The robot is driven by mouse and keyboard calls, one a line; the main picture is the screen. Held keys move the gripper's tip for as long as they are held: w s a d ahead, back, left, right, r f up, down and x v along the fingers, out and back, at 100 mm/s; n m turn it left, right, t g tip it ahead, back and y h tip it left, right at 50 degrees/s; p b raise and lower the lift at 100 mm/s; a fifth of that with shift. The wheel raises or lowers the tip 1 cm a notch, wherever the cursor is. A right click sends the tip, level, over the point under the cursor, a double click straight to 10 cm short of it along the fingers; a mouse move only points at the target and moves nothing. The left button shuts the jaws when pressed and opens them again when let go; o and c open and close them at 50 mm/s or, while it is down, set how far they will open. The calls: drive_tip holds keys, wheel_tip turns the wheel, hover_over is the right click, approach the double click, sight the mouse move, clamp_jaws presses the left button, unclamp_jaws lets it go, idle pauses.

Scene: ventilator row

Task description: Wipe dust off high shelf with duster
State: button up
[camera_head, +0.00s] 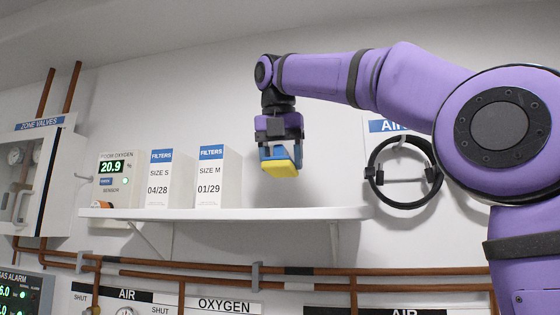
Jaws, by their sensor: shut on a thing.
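The high shelf (240,213) is a white board on brackets across the middle of the head view. My gripper (280,150) is above the right part of the shelf, pointing down. It is shut on the duster (279,168), a small block with a yellow pad below a blue part. The pad hangs apart from the shelf, with a gap of wall showing under it. The fingertips are partly hidden against the blue part. I cannot make out dust on the shelf; its top surface is seen almost edge-on.
A black hose ring (374,173) hangs at the right. Copper pipes (210,273) run below.

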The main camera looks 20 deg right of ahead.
sight(281, 173)
drive_tip(key=shift+f, duration=2.75)
drive_tip(key=shift+f, duration=1)
drive_tip(key=shift+s+d, duration=0.1)
drive_tip(key=shift+s+d+r, duration=0.1)
drive_tip(key=shift+s+d, duration=0.85)
drive_tip(key=shift+d, duration=0.3)
drive_tip(key=shift+s+d+f, duration=0.1)
drive_tip(key=shift+s+d, duration=0.85)
drive_tip(key=shift+d, duration=0.35)
drive_tip(key=shift+s+d+f, duration=0.1)
drive_tip(key=shift+s+d, duration=0.85)
drive_tip(key=shift+d, duration=0.4)
drive_tip(key=shift+s+d+f, duration=0.1)
drive_tip(key=shift+s+d, duration=0.85)
drive_tip(key=shift+d, duration=0.35)
drive_tip(key=shift+w+d+r, duration=0.15)
drive_tip(key=shift+w+d, duration=0.45)
drive_tip(key=shift+w, duration=0.3)
drive_tip(key=shift+w+a+r, duration=0.1)
drive_tip(key=shift+w+a, duration=0.4)
drive_tip(key=shift+a, duration=0.2)
drive_tip(key=shift+w+a+r, duration=0.1)
drive_tip(key=shift+w+a, duration=0.4)
drive_tip(key=shift+a, duration=0.2)
